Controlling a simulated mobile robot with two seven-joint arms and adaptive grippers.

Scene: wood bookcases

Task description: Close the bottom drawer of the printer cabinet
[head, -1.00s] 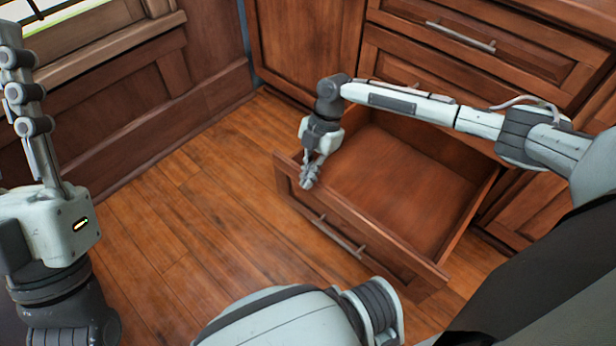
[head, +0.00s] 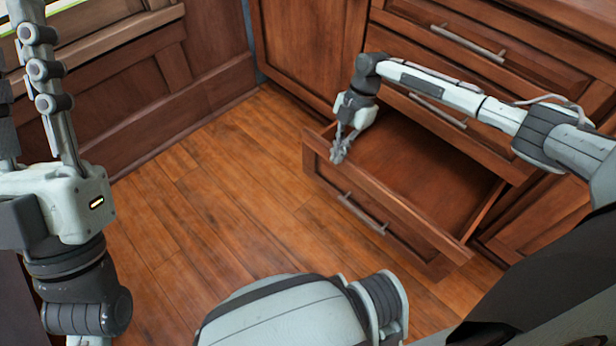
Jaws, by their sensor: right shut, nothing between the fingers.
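The bottom drawer (head: 400,217) of the wood cabinet is pulled partly out, and its inside looks empty. Its front panel carries a metal bar handle (head: 361,213). My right gripper (head: 338,156) is shut with nothing in it. It points down at the left end of the drawer's front panel, at the top edge; whether it touches the panel I cannot tell. My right arm reaches across above the open drawer and hides part of its back. My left gripper (head: 52,100) is at the left edge, raised, far from the drawer, with its fingers partly cut off by the frame.
Shut drawers with bar handles (head: 468,43) sit above the open one. A cabinet door (head: 310,45) stands to the left of them. Wood panelling (head: 150,80) lines the left side. The wood floor (head: 200,210) in front of the drawer is clear.

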